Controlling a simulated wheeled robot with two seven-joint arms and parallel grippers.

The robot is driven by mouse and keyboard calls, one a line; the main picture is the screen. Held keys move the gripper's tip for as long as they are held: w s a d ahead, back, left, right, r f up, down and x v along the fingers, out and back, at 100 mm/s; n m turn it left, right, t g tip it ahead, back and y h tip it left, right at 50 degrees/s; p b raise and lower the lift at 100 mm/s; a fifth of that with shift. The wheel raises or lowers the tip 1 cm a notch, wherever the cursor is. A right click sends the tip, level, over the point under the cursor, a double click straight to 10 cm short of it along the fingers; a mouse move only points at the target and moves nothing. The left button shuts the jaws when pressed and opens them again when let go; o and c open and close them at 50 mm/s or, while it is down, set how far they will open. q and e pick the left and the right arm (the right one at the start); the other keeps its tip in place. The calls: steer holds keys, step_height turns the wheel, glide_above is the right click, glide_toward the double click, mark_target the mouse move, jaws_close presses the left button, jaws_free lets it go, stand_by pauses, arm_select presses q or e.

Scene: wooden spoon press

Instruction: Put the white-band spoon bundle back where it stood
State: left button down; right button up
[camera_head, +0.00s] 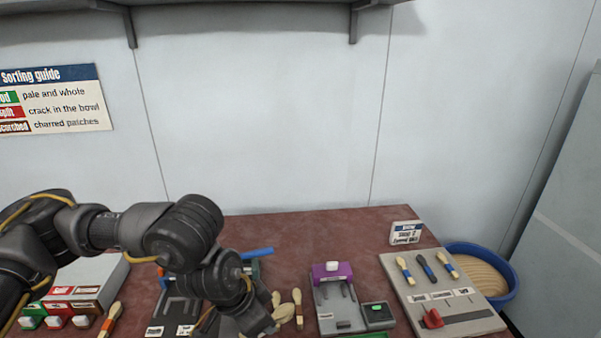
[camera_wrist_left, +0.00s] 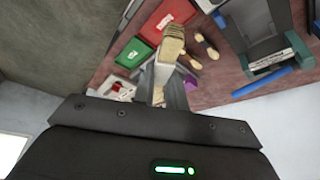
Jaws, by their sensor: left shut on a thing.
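My left gripper (camera_head: 245,325) is low over the front middle of the table, with its tips near or past the bottom edge of the head view. In the left wrist view the gripper (camera_wrist_left: 170,85) is shut on the white-band spoon bundle (camera_wrist_left: 172,46). Its pale wooden ends stick out beyond the fingers, with a white part close to them; the rest is hidden between the fingers. I cannot tell whether the bundle touches anything below. My right gripper is not in view.
Loose spoons (camera_head: 298,308) lie just right of my left gripper. A purple-topped device (camera_head: 332,272) stands further right, then a grey board (camera_head: 395,265) with several banded spoon bundles. A blue-handled press (camera_head: 257,253) is behind my left arm. Green (camera_wrist_left: 131,53) and red (camera_wrist_left: 166,16) trays show in the wrist view.

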arm_select(q)
steer(key=shift+f, duration=0.35)
steer(key=a, duration=1.5)
